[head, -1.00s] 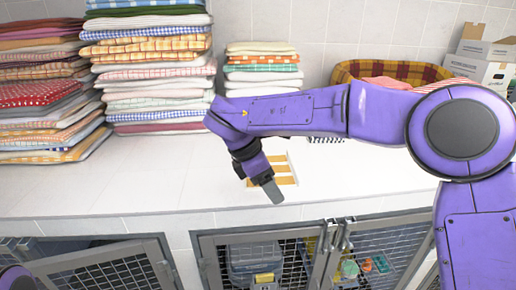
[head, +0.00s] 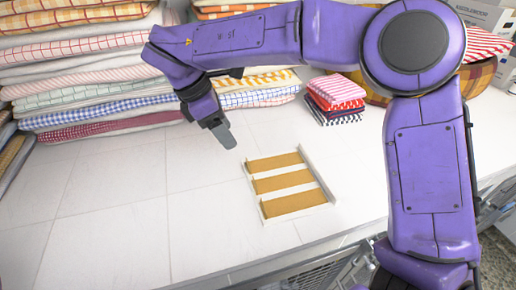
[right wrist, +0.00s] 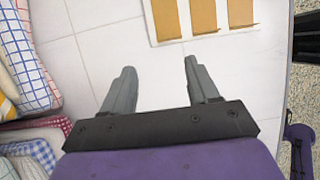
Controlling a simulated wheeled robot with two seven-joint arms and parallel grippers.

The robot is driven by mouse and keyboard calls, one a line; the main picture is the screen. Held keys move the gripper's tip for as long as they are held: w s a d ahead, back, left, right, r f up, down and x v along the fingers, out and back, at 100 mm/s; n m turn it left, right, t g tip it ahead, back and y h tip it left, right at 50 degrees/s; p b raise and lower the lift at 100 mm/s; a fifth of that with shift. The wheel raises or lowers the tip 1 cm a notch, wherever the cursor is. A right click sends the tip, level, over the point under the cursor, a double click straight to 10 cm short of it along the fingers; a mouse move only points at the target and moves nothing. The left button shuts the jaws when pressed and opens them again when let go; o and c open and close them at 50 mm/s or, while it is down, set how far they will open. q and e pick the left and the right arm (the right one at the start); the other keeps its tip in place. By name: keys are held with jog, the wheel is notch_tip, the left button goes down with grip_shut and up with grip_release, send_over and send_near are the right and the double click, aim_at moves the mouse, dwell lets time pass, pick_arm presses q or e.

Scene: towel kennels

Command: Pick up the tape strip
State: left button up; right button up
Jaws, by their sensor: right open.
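Several tan tape strips show on a white backing card. In the head view, three lie side by side: the far strip (head: 275,162), the middle strip (head: 283,180) and the near strip (head: 291,201). The white card (head: 326,190) lies flat on the counter. My right gripper (head: 225,137) is above the counter, left of the card in the head view. In the right wrist view its jaws (right wrist: 160,70) are apart with only bare tile between them. There the strips (right wrist: 203,16) lie beyond the fingertips, up and to the right, cut by the top edge. My left gripper is out of view.
Stacks of folded towels (head: 90,70) stand along the back left. A small red and pink towel stack (head: 335,97) sits behind the card. A plaid basket (head: 480,78) is at the back right. White tile (head: 130,210) left of the card is clear. Mesh kennel doors lie below the counter edge.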

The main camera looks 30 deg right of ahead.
aim_at(248, 164)
jog(key=s+d+f, duration=0.1)
jog(key=f, duration=0.1)
jog(key=s+d+f+p, duration=0.1)
jog(key=s, duration=0.1)
jog(key=shift+s+f, duration=0.15)
jog(key=shift+f, duration=0.25)
jog(key=f, duration=0.1)
jog(key=f+p, duration=0.1)
jog(key=f, duration=0.1)
jog(key=w+d+f+p, duration=0.1)
jog(key=shift+f, duration=0.35)
jog(key=shift+d+f, duration=0.15)
jog(key=shift+f, duration=0.1)
jog(key=shift+s+r, duration=0.1)
jog(key=shift+s, duration=0.3)
jog(key=c, duration=0.4)
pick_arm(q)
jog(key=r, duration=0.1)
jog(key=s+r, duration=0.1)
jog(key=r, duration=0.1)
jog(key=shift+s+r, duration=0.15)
pick_arm(e)
jog(key=shift+w, duration=0.15)
jog(key=shift+c, duration=0.5)
